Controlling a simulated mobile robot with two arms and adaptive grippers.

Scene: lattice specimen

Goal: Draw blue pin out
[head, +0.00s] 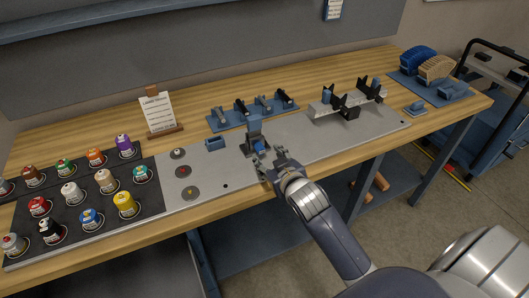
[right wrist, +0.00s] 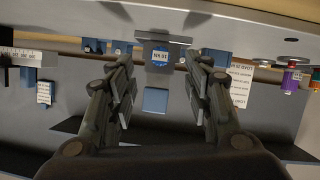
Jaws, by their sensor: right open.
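A small fixture (head: 254,133) with an upright grey-blue part stands on the grey plate. A bright blue piece (head: 260,146), which may be the blue pin, shows low at its front, partly hidden by my gripper. My right gripper (head: 272,164) is at the front of this fixture. In the right wrist view its two fingers (right wrist: 160,95) are spread apart. A blue square block (right wrist: 155,100) shows between them, with a gap on both sides. A blue labelled piece (right wrist: 159,57) is above it in that view. I cannot tell which is the pin. My left gripper is out of view.
A blue rack (head: 226,122) with dark clips is behind the fixture, and a small blue block (head: 214,143) lies to its left. A grey bracket assembly (head: 345,103) stands to the right. Several coloured jars stand on a black mat (head: 150,190) at left. A sign (head: 157,112) stands behind.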

